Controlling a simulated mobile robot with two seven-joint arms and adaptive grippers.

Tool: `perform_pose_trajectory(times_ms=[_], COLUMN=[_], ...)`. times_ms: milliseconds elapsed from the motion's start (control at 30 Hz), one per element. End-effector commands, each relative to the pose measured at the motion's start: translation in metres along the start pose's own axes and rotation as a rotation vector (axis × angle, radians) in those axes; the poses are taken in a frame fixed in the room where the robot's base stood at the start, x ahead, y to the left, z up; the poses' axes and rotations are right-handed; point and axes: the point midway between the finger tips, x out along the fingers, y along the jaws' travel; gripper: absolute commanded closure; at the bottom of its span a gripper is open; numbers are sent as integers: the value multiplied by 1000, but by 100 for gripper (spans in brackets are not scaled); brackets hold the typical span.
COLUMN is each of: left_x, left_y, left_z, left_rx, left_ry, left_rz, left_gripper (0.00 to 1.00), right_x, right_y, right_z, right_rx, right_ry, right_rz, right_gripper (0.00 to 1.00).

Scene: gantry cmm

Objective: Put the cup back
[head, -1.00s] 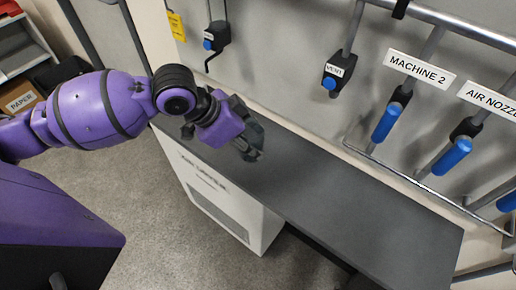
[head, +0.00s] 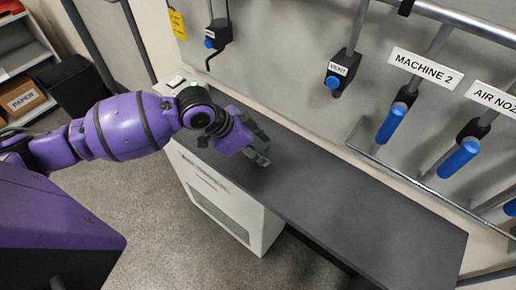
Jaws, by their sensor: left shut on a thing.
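My left gripper (head: 263,162) is low over the left part of the dark bench top (head: 330,205), pointing down and to the right. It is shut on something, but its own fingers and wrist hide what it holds. I cannot make out a cup anywhere in the head view. Whether the fingertips touch the bench top cannot be told. My right gripper is not in view.
A white cabinet (head: 222,205) stands under the bench. A small pale object (head: 175,82) lies at the bench's far left end. The bench's right part is clear.

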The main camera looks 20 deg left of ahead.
Motion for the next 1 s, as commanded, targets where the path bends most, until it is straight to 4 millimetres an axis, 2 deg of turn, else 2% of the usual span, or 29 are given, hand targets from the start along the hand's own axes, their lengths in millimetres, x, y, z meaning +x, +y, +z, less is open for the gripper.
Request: perform_pose_trajectory(times_ms=[67,100,233,533,667,767,1000], left_x=[3,3,3,2,-5,-21,-74], left_y=[0,0,0,0,0,-1,-1], left_z=[2,2,2,2,0,0,0], left_rx=[-1,-1,-1,-1,1,1,1], left_ry=[-1,0,-1,-1,-1,-2,-3], left_rz=[1,1,1,1,-1,-3,-4], left_gripper=[83,52,35,35,35,35,35], right_x=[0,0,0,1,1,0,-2], right_y=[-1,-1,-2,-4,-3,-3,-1], right_z=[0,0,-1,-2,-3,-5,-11], right_rx=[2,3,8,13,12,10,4], right_ry=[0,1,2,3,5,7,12], right_rz=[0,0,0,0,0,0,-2], right_gripper=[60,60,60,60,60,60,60])
